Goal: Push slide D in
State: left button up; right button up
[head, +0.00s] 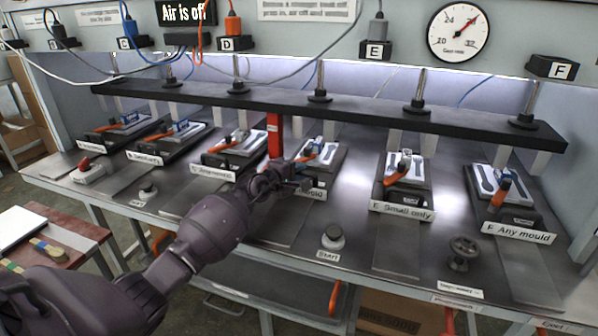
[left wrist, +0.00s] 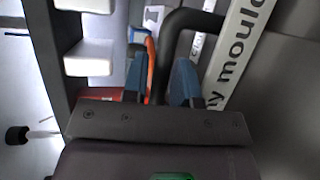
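Slide D (head: 322,160) is the station in the middle of the bench, with a mould plate and an orange-handled part on it. Its front label, partly hidden by my gripper, ends in "ould" in the head view; "y mould" (left wrist: 232,55) shows in the left wrist view. My left gripper (head: 288,180) is low at the front left of slide D. In the left wrist view its two blue-grey fingers (left wrist: 162,75) stand apart, with a dark curved bar (left wrist: 178,28) showing between and beyond them. I cannot tell whether they touch it. My right gripper is not in view.
A black press bar (head: 370,116) with white pads spans above the slides. A red post (head: 275,136) stands left of slide D. Slide E (head: 405,180) is to the right, slide C (head: 232,155) to the left. A Start button (head: 332,237) sits in front. A sign reads "Air is off" (head: 185,12).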

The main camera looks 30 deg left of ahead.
pick_arm(q)
jog(key=p+v, duration=0.1)
jog(key=v, duration=0.8)
jog(key=shift+r+p, duration=0.15)
jog(key=shift+p, duration=0.25)
jog(key=shift+s+a, duration=0.15)
jog(key=shift+s, duration=0.35)
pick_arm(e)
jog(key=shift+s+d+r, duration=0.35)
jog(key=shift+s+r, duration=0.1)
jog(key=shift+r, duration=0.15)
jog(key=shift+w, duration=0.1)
